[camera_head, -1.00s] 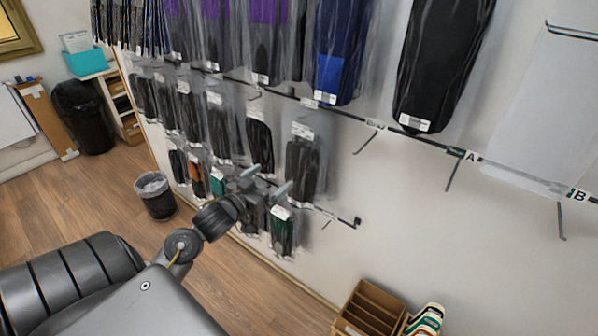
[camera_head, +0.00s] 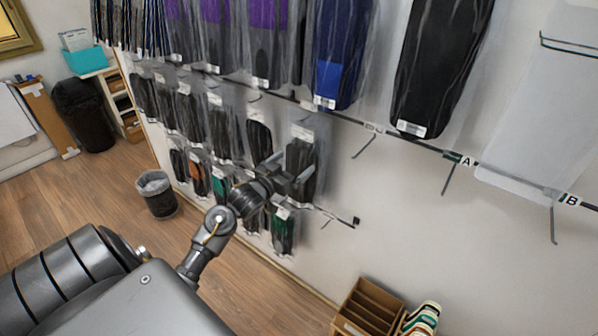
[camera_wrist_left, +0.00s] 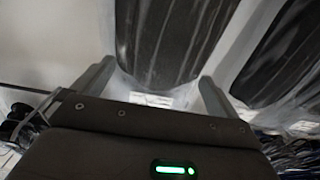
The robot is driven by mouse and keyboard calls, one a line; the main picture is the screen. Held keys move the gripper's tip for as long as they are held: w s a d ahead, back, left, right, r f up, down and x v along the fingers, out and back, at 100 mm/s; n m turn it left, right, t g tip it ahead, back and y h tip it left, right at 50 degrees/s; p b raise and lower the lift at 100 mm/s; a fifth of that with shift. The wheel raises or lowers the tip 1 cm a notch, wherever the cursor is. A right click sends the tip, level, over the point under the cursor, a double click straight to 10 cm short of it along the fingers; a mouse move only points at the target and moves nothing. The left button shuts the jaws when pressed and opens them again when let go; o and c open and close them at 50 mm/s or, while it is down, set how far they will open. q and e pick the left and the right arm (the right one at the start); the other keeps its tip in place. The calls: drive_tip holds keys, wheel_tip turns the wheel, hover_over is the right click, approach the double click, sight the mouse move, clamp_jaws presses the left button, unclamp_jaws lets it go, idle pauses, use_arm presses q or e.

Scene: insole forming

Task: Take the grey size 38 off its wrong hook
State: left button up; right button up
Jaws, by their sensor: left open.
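A dark grey insole pair in a clear bag (camera_head: 301,158) with a white label at its top hangs on the wall in the middle row, at that row's right end. Its size print is too small to read. My left gripper (camera_head: 286,172) is open in front of its lower left part. In the left wrist view my gripper (camera_wrist_left: 152,85) has its fingers apart, with a dark bagged insole (camera_wrist_left: 160,40) and a white label between and beyond them. I cannot tell whether the fingers touch the bag. My right gripper is not in view.
Other bagged insoles hang close by, including a green one (camera_head: 283,232) below and a black one (camera_head: 440,65) upper right. Hooks marked A (camera_head: 452,172) and B (camera_head: 555,222) stick out at right. A cardboard divider box (camera_head: 368,308) stands below.

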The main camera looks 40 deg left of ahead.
use_arm(q)
drive_tip(key=shift+w, duration=0.7)
drive_tip(key=c, duration=1.4)
drive_tip(key=shift+o, duration=0.2)
drive_tip(key=shift+r, duration=0.15)
